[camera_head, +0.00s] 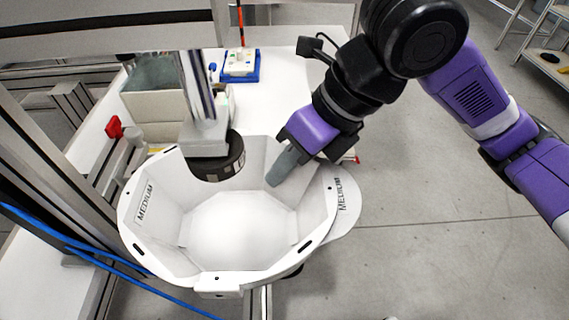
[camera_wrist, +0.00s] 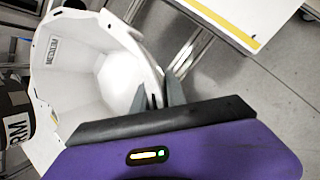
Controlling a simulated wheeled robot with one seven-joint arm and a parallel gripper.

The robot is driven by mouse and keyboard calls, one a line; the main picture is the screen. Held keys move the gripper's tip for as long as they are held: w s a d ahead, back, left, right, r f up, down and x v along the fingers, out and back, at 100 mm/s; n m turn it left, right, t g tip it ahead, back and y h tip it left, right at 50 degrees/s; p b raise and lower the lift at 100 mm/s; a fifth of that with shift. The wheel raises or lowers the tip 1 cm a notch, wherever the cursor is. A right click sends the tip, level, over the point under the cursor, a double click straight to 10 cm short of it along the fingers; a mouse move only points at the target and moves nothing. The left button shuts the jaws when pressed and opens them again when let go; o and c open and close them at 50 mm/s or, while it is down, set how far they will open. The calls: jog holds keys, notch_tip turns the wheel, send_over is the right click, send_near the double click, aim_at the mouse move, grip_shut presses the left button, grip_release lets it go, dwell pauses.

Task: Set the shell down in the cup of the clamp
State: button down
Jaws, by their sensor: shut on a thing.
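The white helmet shell (camera_head: 235,225), marked MEDIUM, is open side up in the middle of the head view. It also fills the upper left of the wrist view (camera_wrist: 115,70). My gripper (camera_head: 283,172) is shut on the shell's right wall, with one grey finger showing inside the shell. In the wrist view my fingertips (camera_wrist: 160,92) straddle the shell's rim. The clamp (camera_head: 212,160) has a dark round pad that hangs over the shell's far side. The clamp's cup is hidden beneath the shell, and I cannot tell whether the shell touches it.
A white table (camera_head: 275,80) lies behind, with a blue tray (camera_head: 240,66) and a beige bin (camera_head: 155,100). A red knob (camera_head: 114,127) and metal posts stand at the left. Blue cables (camera_head: 75,247) run at the lower left.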

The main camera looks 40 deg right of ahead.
jog(key=shift+f, duration=0.15)
jog(key=c, duration=1.3)
grip_release()
jog(key=shift+o, duration=0.2)
jog(key=p+v, duration=0.1)
jog(key=v, duration=0.6)
jog(key=shift+s+r, duration=0.2)
jog(key=shift+r, duration=0.15)
jog(key=shift+d, duration=0.1)
